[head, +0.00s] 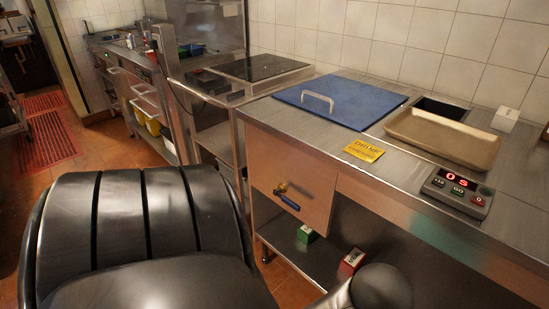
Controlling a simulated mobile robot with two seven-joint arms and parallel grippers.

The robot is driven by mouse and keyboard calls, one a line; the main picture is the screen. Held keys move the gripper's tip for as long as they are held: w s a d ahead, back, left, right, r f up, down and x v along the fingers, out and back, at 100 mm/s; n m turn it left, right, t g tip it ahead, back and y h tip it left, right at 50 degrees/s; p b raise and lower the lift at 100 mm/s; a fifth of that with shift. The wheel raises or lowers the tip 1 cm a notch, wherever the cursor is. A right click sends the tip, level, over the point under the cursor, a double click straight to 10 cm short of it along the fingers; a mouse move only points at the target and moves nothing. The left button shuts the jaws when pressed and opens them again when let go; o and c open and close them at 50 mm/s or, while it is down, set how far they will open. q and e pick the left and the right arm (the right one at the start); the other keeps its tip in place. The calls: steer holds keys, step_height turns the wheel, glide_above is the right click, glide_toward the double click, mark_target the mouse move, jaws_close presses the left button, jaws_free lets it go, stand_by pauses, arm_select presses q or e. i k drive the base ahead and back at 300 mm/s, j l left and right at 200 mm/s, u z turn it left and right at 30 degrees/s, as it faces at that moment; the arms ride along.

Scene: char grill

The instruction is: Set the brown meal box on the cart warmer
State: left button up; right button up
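I cannot make out a clear brown meal box; the nearest match in colour is a shallow tan tray-like thing (443,137) on the right part of the steel counter. A flat black plate (258,67) in a steel frame, possibly the cart warmer, sits on a steel cart left of the counter. Its top is bare. Neither gripper is in view; large black parts, which look like my own arms, fill the lower left and bottom.
A blue lid (340,98) with a metal handle lies on the counter (400,160). A yellow card (363,151) and a timer (457,192) showing red digits are near the front. Green (307,233) and red (351,261) boxes stand on the shelf below. Red floor mats lie far left.

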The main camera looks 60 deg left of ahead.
mark_target(242, 70)
steer(key=j+u, duration=0.2)
steer(key=j, duration=0.25)
steer(key=i+j+u, duration=0.1)
steer(key=j+u, duration=0.15)
steer(key=j, duration=0.2)
steer(key=i+j+u, duration=0.2)
steer(key=j, duration=0.2)
steer(key=j+u, duration=0.2)
steer(key=j, duration=0.25)
steer(key=i+j, duration=0.15)
steer(key=j, duration=0.2)
steer(key=i+j, duration=0.1)
steer(key=j, duration=0.2)
steer(key=i+j, duration=0.15)
steer(key=j, duration=0.2)
steer(key=i+j, duration=0.1)
steer(key=j, duration=0.2)
steer(key=u, duration=0.05)
